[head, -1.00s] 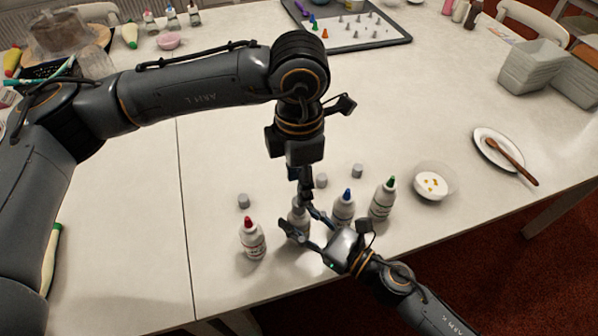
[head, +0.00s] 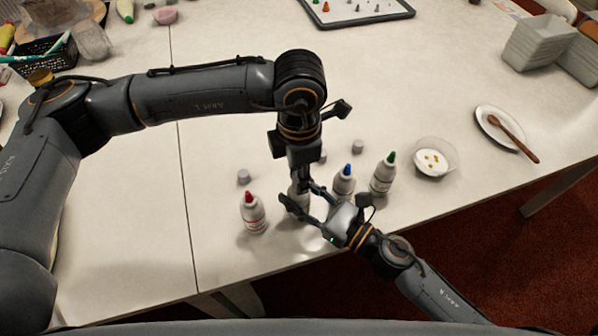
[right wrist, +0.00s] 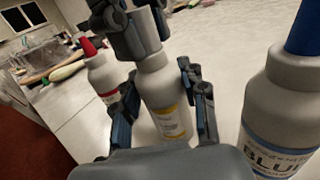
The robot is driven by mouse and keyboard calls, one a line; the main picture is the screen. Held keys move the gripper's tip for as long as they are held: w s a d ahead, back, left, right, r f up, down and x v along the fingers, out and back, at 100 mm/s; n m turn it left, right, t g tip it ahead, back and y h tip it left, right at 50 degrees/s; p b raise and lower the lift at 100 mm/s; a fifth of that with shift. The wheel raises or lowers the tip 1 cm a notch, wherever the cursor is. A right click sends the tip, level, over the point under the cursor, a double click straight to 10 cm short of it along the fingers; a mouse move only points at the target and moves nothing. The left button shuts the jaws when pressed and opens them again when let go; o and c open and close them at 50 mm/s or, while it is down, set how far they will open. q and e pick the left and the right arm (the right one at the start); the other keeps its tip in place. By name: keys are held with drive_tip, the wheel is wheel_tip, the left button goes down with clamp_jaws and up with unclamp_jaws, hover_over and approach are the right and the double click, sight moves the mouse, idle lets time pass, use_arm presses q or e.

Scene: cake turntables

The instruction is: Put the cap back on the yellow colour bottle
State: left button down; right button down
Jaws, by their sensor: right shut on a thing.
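The yellow colour bottle (right wrist: 168,105) is a white bottle with a yellow label, upright in the right wrist view. In the head view it is mostly hidden between my grippers. My right gripper (head: 297,201) has its fingers on both sides of the bottle body and is shut on it. It also shows in the right wrist view (right wrist: 165,100). My left gripper (head: 302,182) comes down from above onto the bottle's top, and in the right wrist view (right wrist: 138,38) it covers the nozzle. No cap shows between its fingers, and whether they are shut is unclear.
A red-tipped bottle (head: 253,214) stands left of the grippers. A blue-tipped bottle (head: 343,182) and a green-tipped bottle (head: 383,175) stand close on the right. Grey caps (head: 244,177) lie behind the bottles. A bowl (head: 434,158) stands further right.

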idle(0.3)
use_arm(q)
drive_tip(key=c, duration=1.1)
unclamp_jaws()
drive_tip(key=shift+r, duration=0.1)
wheel_tip(320, 180, up, 12)
use_arm(e)
drive_tip(key=c, duration=0.7)
unclamp_jaws()
drive_tip(key=shift+o, duration=0.2)
